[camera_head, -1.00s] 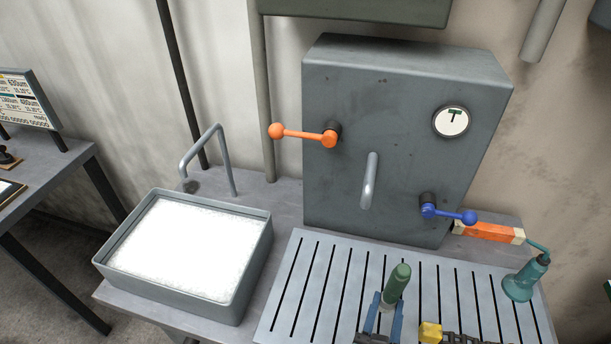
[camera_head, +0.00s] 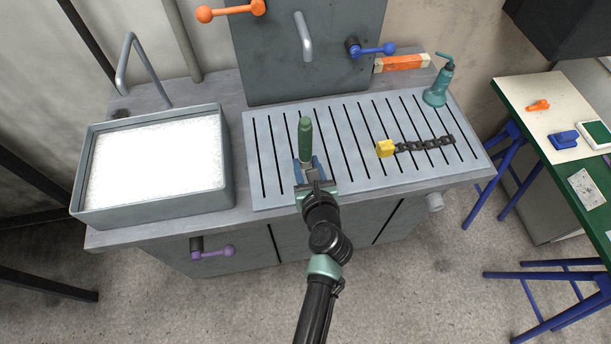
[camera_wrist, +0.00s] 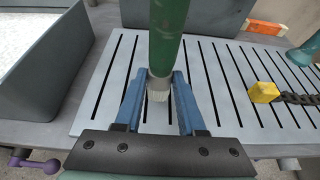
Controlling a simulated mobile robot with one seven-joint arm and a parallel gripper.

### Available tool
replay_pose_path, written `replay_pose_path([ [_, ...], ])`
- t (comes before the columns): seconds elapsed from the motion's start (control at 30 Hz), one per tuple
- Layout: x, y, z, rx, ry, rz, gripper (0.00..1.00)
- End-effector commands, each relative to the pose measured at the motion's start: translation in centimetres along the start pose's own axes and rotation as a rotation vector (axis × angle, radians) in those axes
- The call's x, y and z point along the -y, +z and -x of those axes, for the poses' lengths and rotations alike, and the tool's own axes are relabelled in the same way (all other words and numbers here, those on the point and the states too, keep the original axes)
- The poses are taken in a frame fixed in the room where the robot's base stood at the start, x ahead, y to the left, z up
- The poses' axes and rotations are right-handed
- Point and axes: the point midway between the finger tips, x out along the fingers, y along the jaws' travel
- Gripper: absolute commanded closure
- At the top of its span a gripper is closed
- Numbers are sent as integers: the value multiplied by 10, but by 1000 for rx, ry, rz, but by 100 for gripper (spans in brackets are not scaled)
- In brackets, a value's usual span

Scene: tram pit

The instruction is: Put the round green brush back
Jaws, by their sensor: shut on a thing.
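The round green brush (camera_head: 305,138) stands upright in my gripper (camera_head: 306,168) over the slotted metal tray (camera_head: 232,150). In the wrist view the green brush (camera_wrist: 168,35) rises between the two blue fingers of my gripper (camera_wrist: 159,85), and a pale lower end shows between them. The gripper is shut on the brush. Whether the brush's lower end touches the slotted tray I cannot tell.
A basin of white foam (camera_head: 78,200) stands left of the tray. A yellow block with a dark chain (camera_head: 386,148) and a teal oil can (camera_head: 437,90) are on the tray's right. The grey cabinet (camera_head: 275,65) stands behind.

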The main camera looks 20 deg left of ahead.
Motion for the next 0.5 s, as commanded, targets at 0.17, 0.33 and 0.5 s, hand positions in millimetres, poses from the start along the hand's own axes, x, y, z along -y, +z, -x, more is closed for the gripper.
replay_pose_path([
  [0.17,0,-20,-9,0,0,-1,100],
  [0.33,0,-38,-16,1,0,0,100],
  [0.5,0,-37,-16,3,0,1,100],
])
